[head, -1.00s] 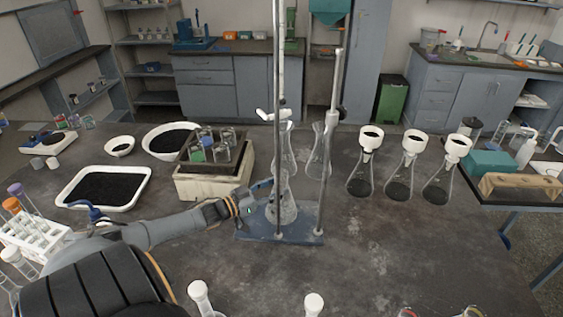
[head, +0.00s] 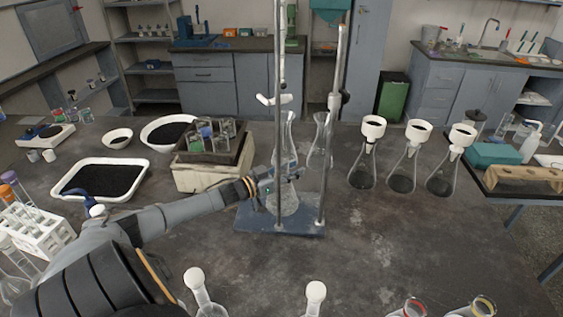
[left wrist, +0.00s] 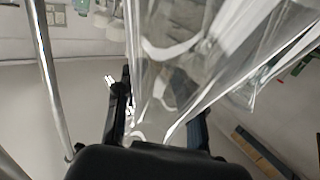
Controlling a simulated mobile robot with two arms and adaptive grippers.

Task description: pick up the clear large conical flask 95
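A clear conical flask (head: 288,204) stands upright on the blue base of a metal stand (head: 258,226), between its rods. My left gripper (head: 282,181) reaches in from the left at the flask's upper part, beside the front rod. In the left wrist view, clear glass (left wrist: 190,60) fills the middle, between the two dark, spread fingers (left wrist: 160,110). I cannot tell whether the fingers touch it. Two more clear flasks stand behind the stand, one (head: 320,145) at right and one partly hidden by the rod. My right gripper is not in view.
Three flasks with white funnels (head: 366,165) stand to the right. A box of small jars (head: 196,178) is close behind my left arm. A black-filled tray (head: 140,184) and a test-tube rack (head: 40,238) lie at left.

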